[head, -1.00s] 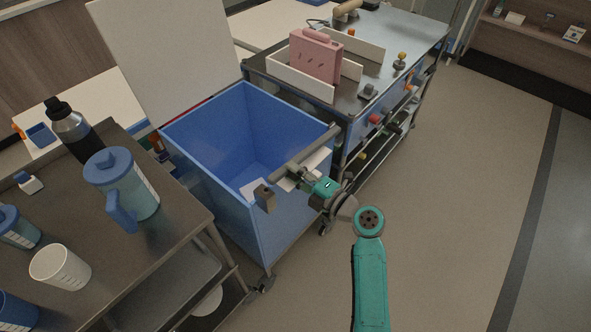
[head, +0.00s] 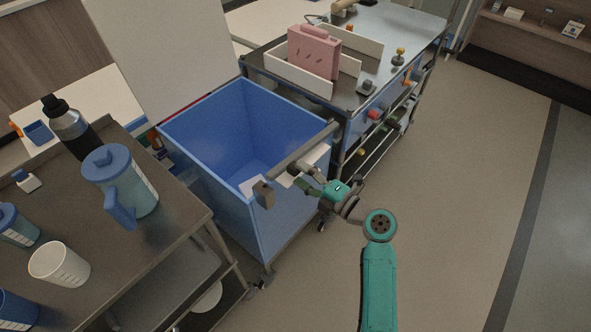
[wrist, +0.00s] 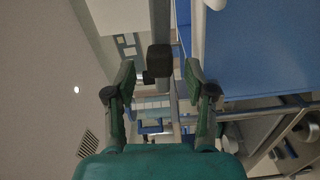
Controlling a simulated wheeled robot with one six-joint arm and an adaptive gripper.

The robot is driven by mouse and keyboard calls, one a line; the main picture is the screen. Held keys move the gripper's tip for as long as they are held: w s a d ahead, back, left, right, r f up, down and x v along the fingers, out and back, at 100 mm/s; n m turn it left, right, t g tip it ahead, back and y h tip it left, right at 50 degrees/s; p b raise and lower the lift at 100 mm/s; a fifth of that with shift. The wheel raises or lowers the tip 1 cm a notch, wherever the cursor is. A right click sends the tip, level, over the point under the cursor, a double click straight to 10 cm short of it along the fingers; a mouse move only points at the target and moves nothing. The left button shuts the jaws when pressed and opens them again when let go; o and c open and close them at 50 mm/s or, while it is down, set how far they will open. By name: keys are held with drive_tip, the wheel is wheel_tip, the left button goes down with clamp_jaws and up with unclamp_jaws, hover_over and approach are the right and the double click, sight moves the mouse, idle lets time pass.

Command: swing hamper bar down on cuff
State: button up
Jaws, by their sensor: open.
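The open blue hamper (head: 215,130) stands in the middle of the head view. A grey bar (head: 305,147) runs along its right-hand rim, with a brownish block (head: 263,194) at its near end. White pieces lie beside the bar; I cannot tell whether one is the cuff. My gripper (head: 300,176) is just outside that rim, close to the bar. In the wrist view my gripper (wrist: 160,80) has its fingers spread apart. A dark block (wrist: 160,58) on a grey bar shows between and beyond the fingertips, with gaps on both sides.
A trolley with a blue-lidded jug (head: 120,180), a white cup (head: 60,264) and a dark bottle (head: 68,122) stands at left. A steel cart with a pink case (head: 313,52) stands behind the hamper. The floor (head: 460,200) at right is clear.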

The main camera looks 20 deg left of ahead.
drive_tip(key=v, duration=0.8)
drive_tip(key=shift+d, duration=0.4)
drive_tip(key=shift+s, duration=0.15)
drive_tip(key=shift+r, duration=0.15)
drive_tip(key=c, duration=0.6)
drive_tip(key=shift+r+m, duration=0.2)
drive_tip(key=shift+m, duration=0.2)
drive_tip(key=c, duration=0.4)
drive_tip(key=r+m, duration=0.2)
drive_tip(key=m, duration=0.1)
drive_tip(key=shift+w+a+r+m+g, duration=0.2)
drive_tip(key=shift+r+m+g, duration=0.1)
drive_tip(key=shift+g, duration=0.1)
clamp_jaws()
wheel_tip(320, 180, up, 6)
drive_tip(key=m+h, duration=0.3)
drive_tip(key=m, duration=1)
drive_tip(key=w+a+f, duration=0.3)
drive_tip(key=a+f, duration=0.2)
drive_tip(key=a, duration=0.3)
drive_tip(key=shift+w+a+f+g, duration=0.2)
drive_tip(key=shift+a+f+g, duration=0.1)
drive_tip(key=shift+f+g, duration=0.1)
